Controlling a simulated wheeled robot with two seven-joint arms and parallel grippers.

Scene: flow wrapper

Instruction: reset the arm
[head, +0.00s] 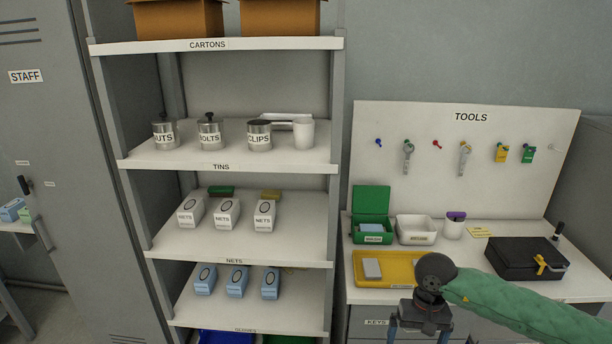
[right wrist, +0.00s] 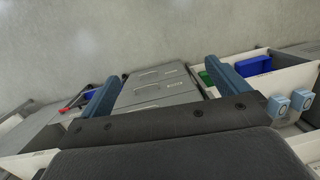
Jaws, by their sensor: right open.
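My right arm, in a green quilted sleeve (head: 530,305), comes in from the right of the head view. My right gripper (head: 418,336) hangs in front of the bench's front edge, below the yellow tray, with its fingers pointing down. In the right wrist view its two blue fingers stand wide apart, and the open gap (right wrist: 163,82) between them is empty. The head view's lower edge cuts off the fingertips. My left gripper does not show in either view.
The bench holds a yellow tray (head: 384,283), a green box (head: 371,230), a white bin (head: 416,229) and a black case (head: 524,262). Grey drawers (head: 372,322) are below. A shelf rack (head: 235,247) with tins and cartons stands left, beside a grey locker (head: 75,200).

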